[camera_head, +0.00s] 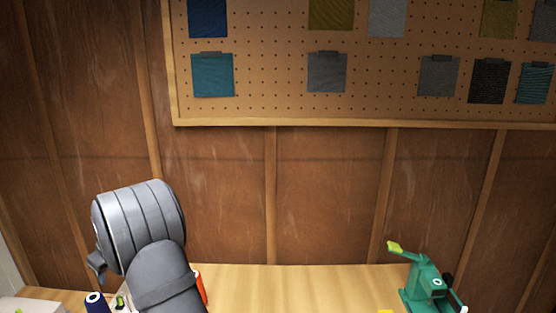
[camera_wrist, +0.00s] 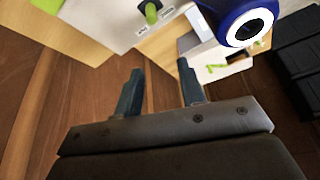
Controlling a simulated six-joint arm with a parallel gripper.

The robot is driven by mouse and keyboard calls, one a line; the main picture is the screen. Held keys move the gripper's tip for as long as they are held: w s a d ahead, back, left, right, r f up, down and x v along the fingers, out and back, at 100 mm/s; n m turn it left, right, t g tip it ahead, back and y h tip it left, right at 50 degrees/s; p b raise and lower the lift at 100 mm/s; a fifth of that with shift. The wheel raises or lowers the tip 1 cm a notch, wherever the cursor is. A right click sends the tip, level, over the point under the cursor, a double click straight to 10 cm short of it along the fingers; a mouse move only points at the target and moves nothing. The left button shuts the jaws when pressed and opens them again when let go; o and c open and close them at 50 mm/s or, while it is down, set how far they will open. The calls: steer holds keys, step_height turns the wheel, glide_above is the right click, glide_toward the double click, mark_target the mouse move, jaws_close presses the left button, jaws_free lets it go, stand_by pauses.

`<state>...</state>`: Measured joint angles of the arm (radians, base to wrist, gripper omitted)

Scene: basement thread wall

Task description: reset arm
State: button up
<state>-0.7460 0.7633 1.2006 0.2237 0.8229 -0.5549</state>
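My gripper (camera_wrist: 158,88) shows in the wrist view with its two dark fingers apart and nothing between them. In the head view my grey arm rises at the lower left, and the gripper itself cannot be made out clearly there. A blue spool with a white end (camera_wrist: 245,22) is close to the right finger in the wrist view, beyond it and apart as far as I can tell. A blue spool top (camera_head: 95,302) also shows at the lower left of the head view.
A green machine (camera_head: 428,284) stands on the wooden table (camera_head: 300,280) at the right. An orange spool (camera_head: 201,288) is partly hidden behind my arm. A pegboard (camera_head: 270,75) with fabric swatches hangs above. Dark boxes (camera_wrist: 298,65) are at the right in the wrist view.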

step_height(320, 180, down, 10)
steer(key=shift+f, duration=0.1)
steer(key=shift+w, duration=0.2)
stand_by(0.5)
